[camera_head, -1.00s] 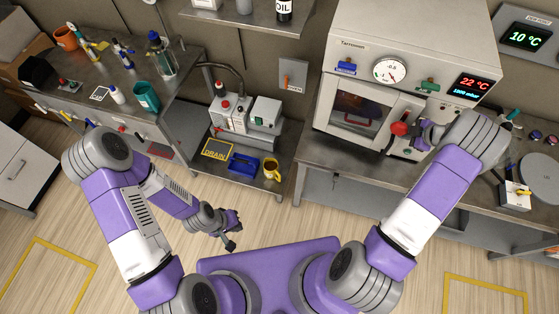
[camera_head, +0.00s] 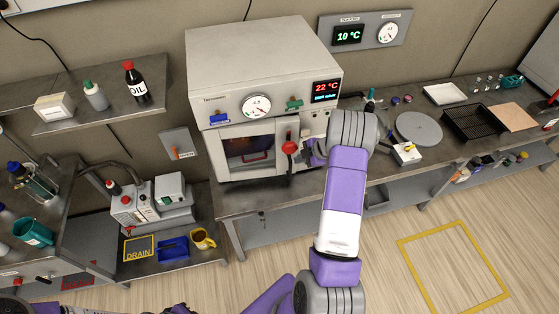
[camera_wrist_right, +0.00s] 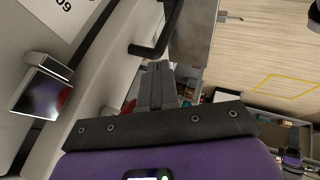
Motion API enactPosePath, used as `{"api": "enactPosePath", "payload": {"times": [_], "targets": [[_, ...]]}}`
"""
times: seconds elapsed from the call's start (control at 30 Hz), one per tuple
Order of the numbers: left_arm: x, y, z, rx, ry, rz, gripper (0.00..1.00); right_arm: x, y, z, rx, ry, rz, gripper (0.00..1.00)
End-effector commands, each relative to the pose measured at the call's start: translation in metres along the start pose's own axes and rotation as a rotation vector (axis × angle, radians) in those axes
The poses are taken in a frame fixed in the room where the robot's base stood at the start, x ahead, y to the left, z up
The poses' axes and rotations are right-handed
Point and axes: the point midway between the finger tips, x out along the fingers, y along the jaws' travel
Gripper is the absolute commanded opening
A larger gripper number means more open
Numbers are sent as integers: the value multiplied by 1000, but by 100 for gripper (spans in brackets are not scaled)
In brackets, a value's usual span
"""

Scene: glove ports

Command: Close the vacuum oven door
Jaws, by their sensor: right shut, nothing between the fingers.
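The white vacuum oven (camera_head: 262,58) stands on the steel bench. Its windowed door (camera_head: 225,161) is on the front, and a red knob (camera_head: 289,147) is at the door's right side. I cannot tell whether the door sits flush. My right gripper (camera_head: 309,154) is just right of the red knob, partly hidden by my wrist. In the right wrist view the fingers (camera_wrist_right: 157,84) are together and empty, near a black bar handle (camera_wrist_right: 158,35). Whether they touch anything is unclear. My left gripper is out of view.
A gauge (camera_head: 256,106) and a red display (camera_head: 326,90) are above the door. A white box (camera_head: 407,154), a round grey plate (camera_head: 419,128) and a black tray (camera_head: 472,123) lie to the right. A pump (camera_head: 135,210) and yellow mug (camera_head: 203,238) stand lower left.

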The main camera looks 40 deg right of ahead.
Motion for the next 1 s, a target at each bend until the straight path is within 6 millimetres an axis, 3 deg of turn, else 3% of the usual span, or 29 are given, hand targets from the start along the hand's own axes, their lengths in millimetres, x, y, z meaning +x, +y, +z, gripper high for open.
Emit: {"api": "enactPosePath", "payload": {"times": [0.03, 0.2, 0.5, 0.63, 0.77, 0.9, 1.0], "targets": [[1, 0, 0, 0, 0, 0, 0, -18, 3, 0, -3, -5, 11, 0], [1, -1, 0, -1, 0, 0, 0, -56, -2, -6, -4, -4, 10, 0], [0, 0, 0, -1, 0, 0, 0, -93, -7, -10, 0, -2, 7, 0], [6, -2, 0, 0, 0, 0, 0, -82, -16, -21, 46, 65, 20, 0], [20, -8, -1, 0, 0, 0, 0, -49, -34, -54, 181, 255, 87, 0], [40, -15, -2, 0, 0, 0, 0, -22, -42, -90, 393, 498, 248, 0], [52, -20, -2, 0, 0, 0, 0, -14, -43, -100, 549, 622, 402, 0]]}}
